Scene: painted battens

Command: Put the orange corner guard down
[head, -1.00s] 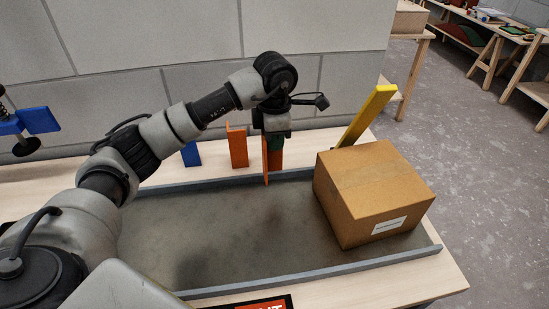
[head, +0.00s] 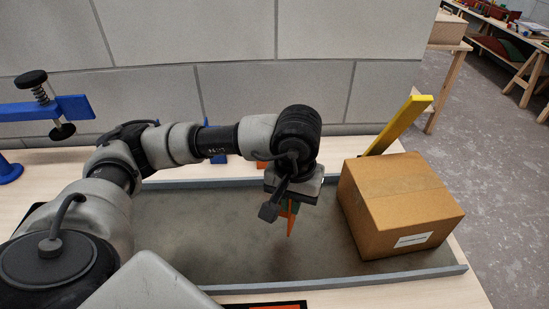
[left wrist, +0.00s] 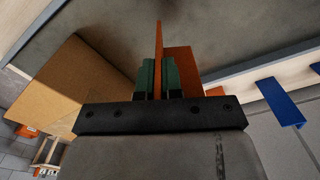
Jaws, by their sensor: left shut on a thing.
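My left gripper (head: 289,207) is shut on the orange corner guard (head: 291,222), which hangs below it over the grey tray (head: 210,258). In the left wrist view the green fingertips (left wrist: 158,78) pinch one flange of the guard (left wrist: 183,70), and its other flange spreads to the right. The hand hides most of the guard in the head view. I cannot tell whether its lower end touches the tray floor. My right gripper is not in view.
A cardboard box (head: 400,205) stands at the tray's right end. A yellow batten (head: 398,125) leans behind it. Another orange piece (head: 263,165) shows partly behind my arm. A blue clamp (head: 45,108) is at the left. The tray's middle and left are bare.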

